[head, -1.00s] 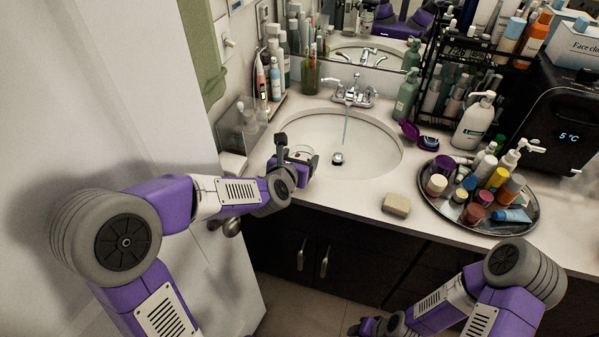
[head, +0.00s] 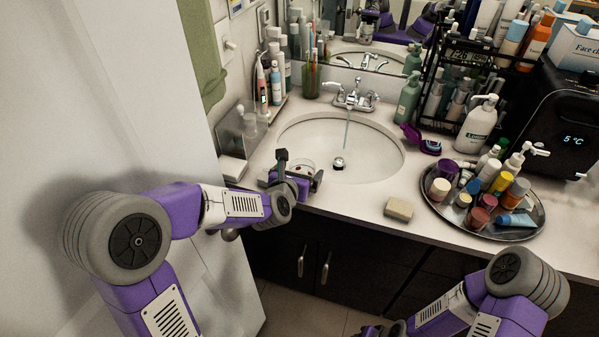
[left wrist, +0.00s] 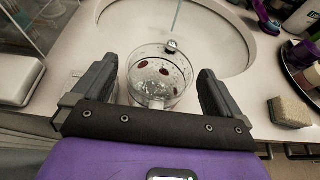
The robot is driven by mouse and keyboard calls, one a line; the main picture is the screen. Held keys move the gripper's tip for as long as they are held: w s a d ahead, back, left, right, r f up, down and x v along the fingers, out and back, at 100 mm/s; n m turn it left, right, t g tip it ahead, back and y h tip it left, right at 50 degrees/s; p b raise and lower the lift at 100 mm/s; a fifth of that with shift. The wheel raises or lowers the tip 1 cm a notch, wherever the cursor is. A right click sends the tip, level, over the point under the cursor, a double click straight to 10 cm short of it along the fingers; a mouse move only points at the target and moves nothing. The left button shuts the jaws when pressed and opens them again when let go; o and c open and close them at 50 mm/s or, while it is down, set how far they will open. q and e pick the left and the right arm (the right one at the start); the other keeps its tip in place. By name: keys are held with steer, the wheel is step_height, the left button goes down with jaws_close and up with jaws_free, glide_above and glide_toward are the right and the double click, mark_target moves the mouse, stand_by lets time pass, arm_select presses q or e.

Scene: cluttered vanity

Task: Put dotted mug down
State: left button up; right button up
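The dotted mug (left wrist: 157,78) is clear glass with dark red dots. It stands upright at the counter's front edge beside the sink, between the fingers of my left gripper (head: 301,167). In the left wrist view, a narrow gap shows between the mug and each finger of the left gripper (left wrist: 158,70). The fingers are apart and seem not to press on it. In the head view the mug (head: 300,165) is partly hidden by the gripper. My right gripper (head: 378,331) is low at the bottom edge, mostly cut off, and its fingers cannot be made out.
The sink (head: 365,170) with running water lies just behind the mug. A clear box (head: 236,135) stands left. Bare counter shows between sink and soap.

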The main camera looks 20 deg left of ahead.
arm_select(q)
steer(key=shift+r+p, duration=0.25)
steer(key=shift+p, duration=0.05)
steer(key=v, duration=1.2)
steer(key=shift+f, duration=0.15)
